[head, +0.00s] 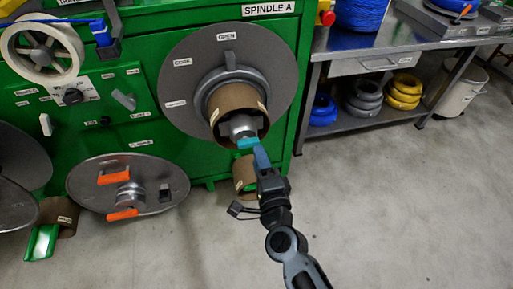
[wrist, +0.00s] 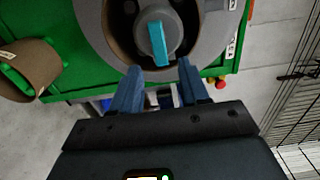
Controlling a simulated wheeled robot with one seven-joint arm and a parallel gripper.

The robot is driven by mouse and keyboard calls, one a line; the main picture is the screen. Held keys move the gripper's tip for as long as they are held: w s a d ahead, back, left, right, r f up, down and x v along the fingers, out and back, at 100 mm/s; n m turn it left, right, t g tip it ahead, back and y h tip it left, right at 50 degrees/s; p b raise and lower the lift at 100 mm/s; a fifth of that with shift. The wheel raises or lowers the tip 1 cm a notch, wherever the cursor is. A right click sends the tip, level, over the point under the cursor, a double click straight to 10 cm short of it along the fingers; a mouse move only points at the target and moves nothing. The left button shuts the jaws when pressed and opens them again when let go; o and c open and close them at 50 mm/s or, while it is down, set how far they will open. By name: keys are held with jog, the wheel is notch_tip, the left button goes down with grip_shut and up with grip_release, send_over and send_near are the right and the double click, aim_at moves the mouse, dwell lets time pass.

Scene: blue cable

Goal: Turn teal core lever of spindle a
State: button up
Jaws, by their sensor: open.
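Spindle A carries a large grey disc (head: 176,75) on the green machine, under the "SPINDLE A" label. A brown cardboard core (head: 231,103) sits around its hub. The teal lever (head: 246,143) is at the front of the hub; in the wrist view the teal lever (wrist: 158,44) stands about upright on the round grey hub (wrist: 176,27). My gripper (head: 257,153) is close in front of the lever. In the wrist view its blue fingers (wrist: 160,68) are open, with the lever's lower end near the gap between their tips. I cannot tell whether they touch it.
A lower left disc (head: 90,178) has orange levers (head: 122,214). Another brown core (head: 245,172) is below spindle A. A metal bench (head: 400,45) with coils on its shelf stands at right. The floor (head: 420,210) at right is clear. A wire cage (wrist: 295,90) shows at right in the wrist view.

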jog(key=shift+v, duration=1.35)
jog(key=s+d+r+n+h+p, duration=0.15)
jog(key=s+d+n, duration=0.25)
jog(key=s+d, duration=0.55)
jog(key=s+d+r+n+h+p, duration=0.1)
jog(key=s+d+r+n+p, duration=0.35)
jog(key=s, duration=0.75)
jog(key=s+d+r+n+g+h+p, duration=0.1)
jog(key=s+d+r+n, duration=0.2)
jog(key=s+r, duration=0.5)
jog(key=s+d+r+n+g+h+p, duration=0.1)
jog(key=s+d+r+n, duration=0.2)
jog(key=s+r, duration=0.4)
jog(key=shift+s+d+r+g, duration=0.35)
jog(key=shift+s+d, duration=0.25)
jog(key=shift+s, duration=0.4)
